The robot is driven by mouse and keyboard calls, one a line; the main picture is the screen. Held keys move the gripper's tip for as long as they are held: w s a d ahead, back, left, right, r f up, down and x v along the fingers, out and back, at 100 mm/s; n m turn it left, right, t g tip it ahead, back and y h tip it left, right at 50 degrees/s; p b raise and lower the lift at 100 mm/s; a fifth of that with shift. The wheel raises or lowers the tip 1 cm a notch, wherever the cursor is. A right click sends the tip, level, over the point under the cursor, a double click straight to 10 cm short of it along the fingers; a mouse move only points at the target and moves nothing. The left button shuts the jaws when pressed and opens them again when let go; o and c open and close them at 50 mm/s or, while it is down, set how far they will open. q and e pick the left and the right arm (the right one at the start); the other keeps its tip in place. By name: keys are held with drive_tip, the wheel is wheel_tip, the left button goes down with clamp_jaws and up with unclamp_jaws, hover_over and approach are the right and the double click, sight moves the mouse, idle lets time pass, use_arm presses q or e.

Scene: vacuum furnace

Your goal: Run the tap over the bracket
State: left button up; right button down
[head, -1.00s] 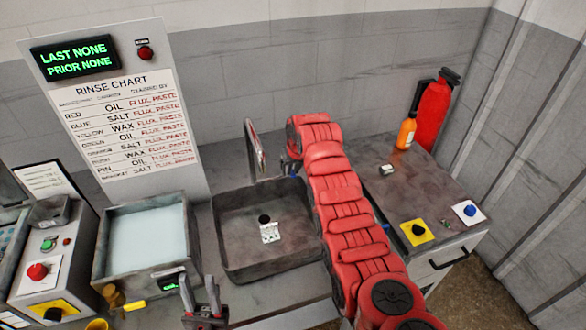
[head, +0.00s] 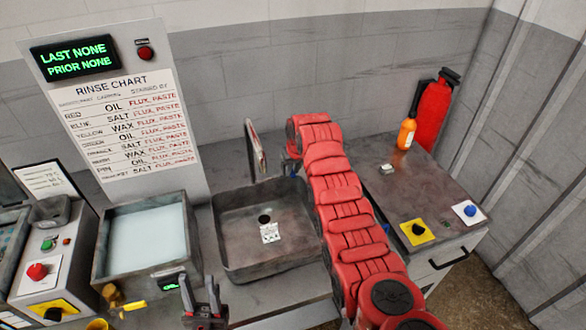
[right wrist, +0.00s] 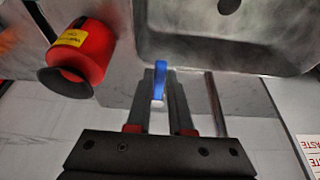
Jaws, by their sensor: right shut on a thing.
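The bracket is a small pale plate with dark holes (head: 270,233), lying in the dark sink basin (head: 235,205) just in front of the black drain. The tap's metal spout (head: 256,150) rises at the back of the basin; I see no water from it. My right gripper (right wrist: 160,92) is shut on the blue tap lever (right wrist: 160,80); in the head view my red arm reaches over the basin's right side and largely hides that gripper. My left gripper (head: 198,282) is open and empty, low in front of the basin's left corner.
A tray of pale liquid (head: 148,238) stands left of the basin. Further left is a control box with a red button (head: 37,271). On the right counter are an orange bottle (head: 406,134), a yellow-plated knob (head: 417,231) and a blue knob (head: 469,210).

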idle(0.4)
drive_tip(key=shift+d+f+b, duration=0.1)
drive_tip(key=shift+b, duration=0.25)
drive_tip(key=d+n+b, duration=0.1)
drive_tip(key=b, duration=0.1)
drive_tip(key=w+n+y+b, duration=0.1)
drive_tip(key=b, duration=0.2)
drive_tip(key=shift+d+n, duration=0.35)
drive_tip(key=shift+n, duration=0.05)
drive_tip(key=c, duration=0.8)
unclamp_jaws()
drive_tip(key=shift+s, duration=0.1)
drive_tip(key=shift+r, duration=0.25)
